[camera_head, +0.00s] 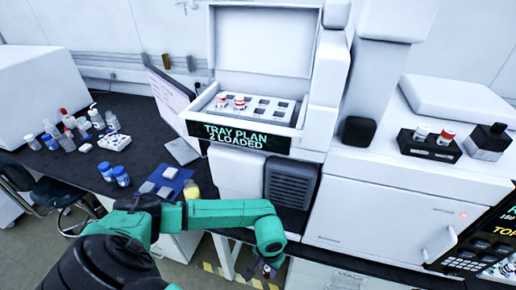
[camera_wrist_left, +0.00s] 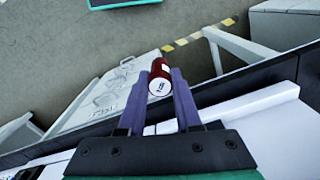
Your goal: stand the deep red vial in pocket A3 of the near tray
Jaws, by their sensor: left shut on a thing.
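The deep red vial (camera_wrist_left: 160,78), with a white end showing, is held between the fingertips of my left gripper (camera_wrist_left: 160,92) in the left wrist view. In the head view my left gripper (camera_head: 265,268) hangs low in front of the bench edge, below and well apart from the tray. The tray (camera_head: 262,116) sits in the open-lidded white unit behind a sign reading "TRAY PLAN 2 LOADED". Two red-and-white vials (camera_head: 239,102) stand at its left; several other pockets look empty. Pocket letters are not readable. My right gripper is not in view.
A black rack (camera_head: 430,151) with capped vials and a dark block (camera_head: 488,141) stand on the white machine (camera_head: 390,205) at right. Bottles (camera_head: 122,176), a blue mat (camera_head: 166,182) and a tilted screen (camera_head: 170,97) occupy the dark bench at left. Floor in front is open.

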